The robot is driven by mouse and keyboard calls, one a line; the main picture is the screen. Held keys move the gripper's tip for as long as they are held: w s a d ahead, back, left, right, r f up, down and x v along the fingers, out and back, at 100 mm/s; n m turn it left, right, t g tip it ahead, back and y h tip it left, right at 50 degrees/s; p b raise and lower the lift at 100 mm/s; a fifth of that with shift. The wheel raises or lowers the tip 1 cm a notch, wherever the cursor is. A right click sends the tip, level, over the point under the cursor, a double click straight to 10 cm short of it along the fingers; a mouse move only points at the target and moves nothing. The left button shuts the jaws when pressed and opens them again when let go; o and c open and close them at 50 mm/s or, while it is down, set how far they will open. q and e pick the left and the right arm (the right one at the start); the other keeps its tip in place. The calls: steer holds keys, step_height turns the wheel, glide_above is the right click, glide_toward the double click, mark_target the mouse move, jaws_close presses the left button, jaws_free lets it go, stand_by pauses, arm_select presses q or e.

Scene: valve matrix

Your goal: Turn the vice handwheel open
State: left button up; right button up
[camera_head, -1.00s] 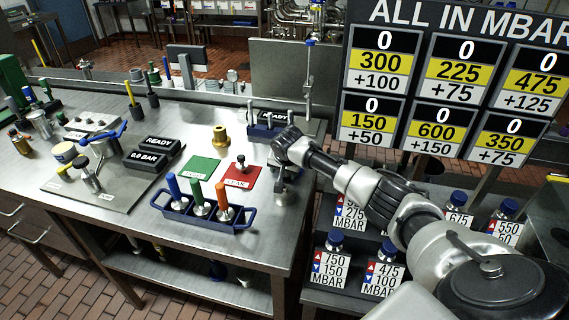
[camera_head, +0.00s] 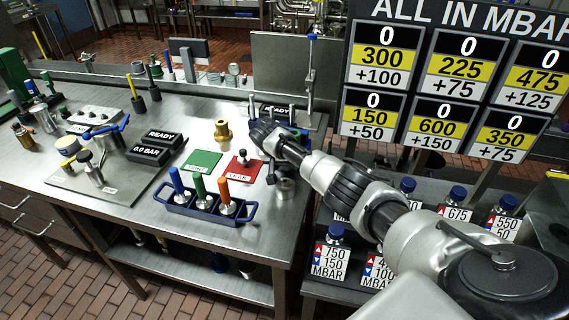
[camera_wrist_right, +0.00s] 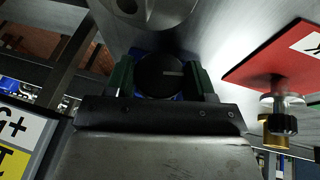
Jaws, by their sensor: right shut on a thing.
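A dark round knob with a pale line, which looks like the vice handwheel (camera_wrist_right: 160,73), sits between the green fingers of my right gripper (camera_wrist_right: 161,80) in the right wrist view. Blue shows around its edge. My right gripper (camera_head: 269,172) is shut on it, at the right side of the steel table in the head view, where my wrist hides the handwheel. A grey metal cylinder (camera_head: 287,187), perhaps part of the vice, stands close beside the gripper. My left gripper is not in view.
A red mat (camera_head: 240,170) with a small knobbed fitting and a green mat (camera_head: 202,161) lie left of the gripper. A blue carrier (camera_head: 183,208) with several coloured handles stands in front. Another blue carrier stands behind. The gauge board (camera_head: 452,100) rises at the right.

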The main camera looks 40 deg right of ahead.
steer(key=o, duration=0.9)
steer(key=shift+o, duration=0.2)
steer(key=shift+r, duration=0.1)
steer(key=v, duration=1)
steer(key=shift+r+b, duration=0.25)
steer(key=shift+b, duration=0.15)
steer(key=shift+a, duration=0.15)
